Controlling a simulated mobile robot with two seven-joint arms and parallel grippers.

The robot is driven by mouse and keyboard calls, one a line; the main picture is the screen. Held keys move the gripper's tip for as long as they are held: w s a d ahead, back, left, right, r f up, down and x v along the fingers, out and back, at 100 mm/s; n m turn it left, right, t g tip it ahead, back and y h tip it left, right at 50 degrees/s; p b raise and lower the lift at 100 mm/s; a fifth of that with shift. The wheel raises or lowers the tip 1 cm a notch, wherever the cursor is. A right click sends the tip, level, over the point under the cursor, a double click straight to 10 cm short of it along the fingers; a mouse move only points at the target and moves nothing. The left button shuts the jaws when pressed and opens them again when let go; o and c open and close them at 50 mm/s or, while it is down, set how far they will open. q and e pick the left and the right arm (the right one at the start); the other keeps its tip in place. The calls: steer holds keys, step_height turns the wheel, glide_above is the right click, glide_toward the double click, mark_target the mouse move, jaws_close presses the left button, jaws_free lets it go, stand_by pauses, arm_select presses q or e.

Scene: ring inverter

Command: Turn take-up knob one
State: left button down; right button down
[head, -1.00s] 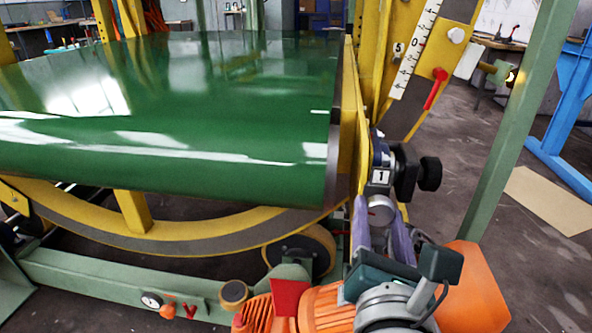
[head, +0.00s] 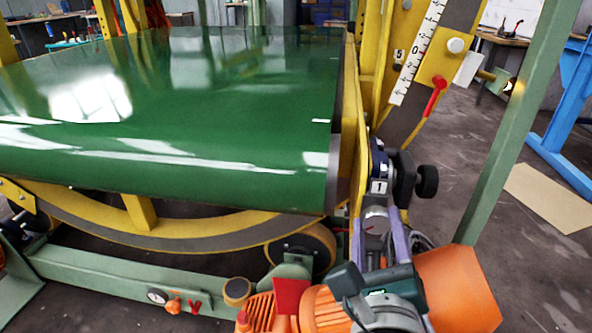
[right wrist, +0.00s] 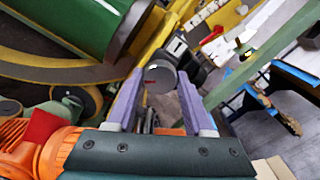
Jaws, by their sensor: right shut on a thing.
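Take-up knob one is the small grey round knob (head: 375,221) with a red mark on its face, just below the white label "1" (head: 379,187) on the yellow frame. My right gripper (head: 384,226) has its two purple fingers on either side of the knob and is shut on it. In the right wrist view the knob (right wrist: 160,77) sits between the fingertips of my gripper (right wrist: 158,80), with its red mark to the left. My left gripper is not in view.
A wide green belt (head: 180,110) fills the left. A black knob (head: 427,181) sticks out beside the label. An orange motor (head: 325,305) and a green beam (head: 120,283) lie below.

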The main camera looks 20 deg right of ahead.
steer(key=shift+r+n, duration=0.1)
steer(key=shift+n, duration=0.7)
steer(key=shift+c, duration=1.4)
jaws_free()
steer(key=p+v, duration=0.1)
steer(key=v, duration=0.9)
steer(key=shift+p, duration=0.4)
steer(key=shift+w, duration=0.1)
